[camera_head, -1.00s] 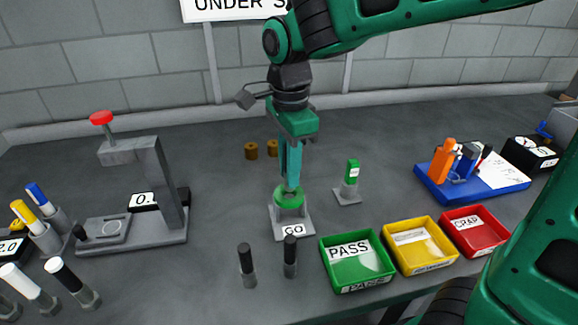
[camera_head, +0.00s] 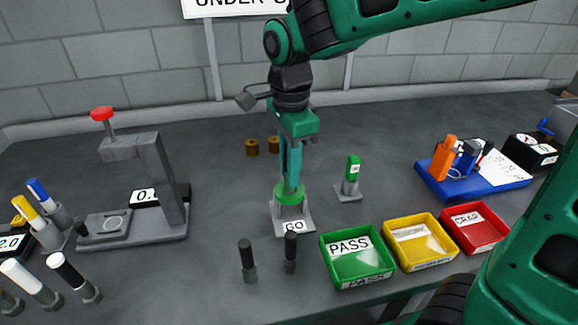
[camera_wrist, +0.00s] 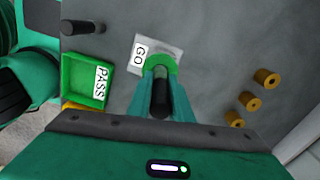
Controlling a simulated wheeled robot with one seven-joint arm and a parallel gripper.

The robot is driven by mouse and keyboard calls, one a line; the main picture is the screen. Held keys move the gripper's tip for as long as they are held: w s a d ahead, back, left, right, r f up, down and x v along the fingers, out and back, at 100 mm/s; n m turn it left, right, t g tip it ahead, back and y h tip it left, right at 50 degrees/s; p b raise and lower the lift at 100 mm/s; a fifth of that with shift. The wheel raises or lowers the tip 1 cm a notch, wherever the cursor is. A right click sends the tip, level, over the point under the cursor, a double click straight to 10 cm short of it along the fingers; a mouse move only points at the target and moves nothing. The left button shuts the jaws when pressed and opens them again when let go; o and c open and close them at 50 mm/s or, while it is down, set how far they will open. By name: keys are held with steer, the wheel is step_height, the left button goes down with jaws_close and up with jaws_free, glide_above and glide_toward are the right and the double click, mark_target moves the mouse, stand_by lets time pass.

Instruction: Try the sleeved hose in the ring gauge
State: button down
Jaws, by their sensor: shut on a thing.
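The ring gauge is a green ring (camera_head: 290,194) on a grey stand (camera_head: 305,218) marked GO, at the middle of the bench. My gripper (camera_head: 291,180) points straight down over it, with its fingers at the ring. It is shut on a dark hose, which shows between the fingers in the wrist view (camera_wrist: 160,95). The green ring (camera_wrist: 160,62) lies just beyond the fingertips there. The hose's lower end is hidden, so I cannot tell how deep it sits in the ring. The fingers hide most of the hose in the head view.
Two dark-topped pegs (camera_head: 247,262) stand in front. Green PASS (camera_head: 357,278), yellow (camera_head: 418,262) and red SCRAP (camera_head: 480,245) trays lie right. A green-topped stand (camera_head: 351,175) is close right of the gauge. A red-knobbed press (camera_head: 135,160) stands left; brass collars (camera_head: 252,147) lie behind.

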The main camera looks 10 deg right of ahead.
steer(key=shift+f, duration=1.3)
stand_by(1.2)
stand_by(0.6)
steer(key=c, duration=1.5)
jaws_free()
step_height(320, 180, up, 11)
steer(key=shift+f, duration=0.1)
